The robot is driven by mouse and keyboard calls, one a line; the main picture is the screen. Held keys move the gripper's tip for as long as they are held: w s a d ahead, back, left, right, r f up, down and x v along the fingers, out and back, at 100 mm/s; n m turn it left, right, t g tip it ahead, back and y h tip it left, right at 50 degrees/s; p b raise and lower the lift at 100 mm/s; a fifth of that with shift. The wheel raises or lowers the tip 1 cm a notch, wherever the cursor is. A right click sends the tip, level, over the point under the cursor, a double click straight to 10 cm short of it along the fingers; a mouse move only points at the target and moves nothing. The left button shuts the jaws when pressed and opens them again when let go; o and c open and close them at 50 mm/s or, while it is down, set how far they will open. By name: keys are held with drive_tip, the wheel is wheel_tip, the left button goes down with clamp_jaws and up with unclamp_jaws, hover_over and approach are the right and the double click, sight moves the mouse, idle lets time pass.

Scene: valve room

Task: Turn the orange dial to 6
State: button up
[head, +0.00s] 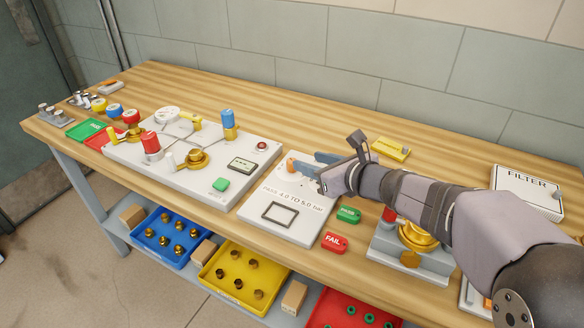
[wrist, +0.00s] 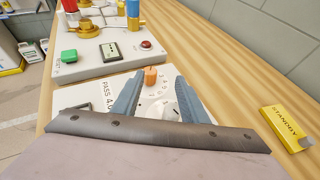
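The orange dial (head: 291,164) is a small orange knob on the white test panel (head: 250,206) at the bench's middle. In the wrist view the orange dial (wrist: 150,76) stands just beyond my fingertips, nearer the left one. Printed digits lie beside it, partly hidden by my fingers. I cannot tell which number it points at. My gripper (head: 308,163) is open, its two blue-grey fingers apart and empty, low over the panel. In the wrist view my gripper (wrist: 160,81) has a pale round part (wrist: 171,106) of the panel showing between its fingers.
A valve board (head: 200,180) with red, blue and brass fittings stands left of the panel. Green PASS (head: 348,214) and red FAIL (head: 334,242) tags lie to its right. A yellow STANDBY tag (wrist: 288,128) lies on the bench behind. The rear strip of bench is mostly clear.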

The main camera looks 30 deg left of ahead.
sight(291, 164)
drive_tip(key=shift+s+f+n+y, duration=0.1)
drive_tip(key=shift+s+n+y, duration=0.3)
drive_tip(key=shift+s+n, duration=0.35)
drive_tip(key=shift+m, duration=0.25)
drive_tip(key=shift+p+x, duration=0.4)
drive_tip(key=shift+x, duration=3.25)
drive_tip(key=shift+s+f, duration=0.1)
drive_tip(key=shift+s, duration=0.1)
clamp_jaws()
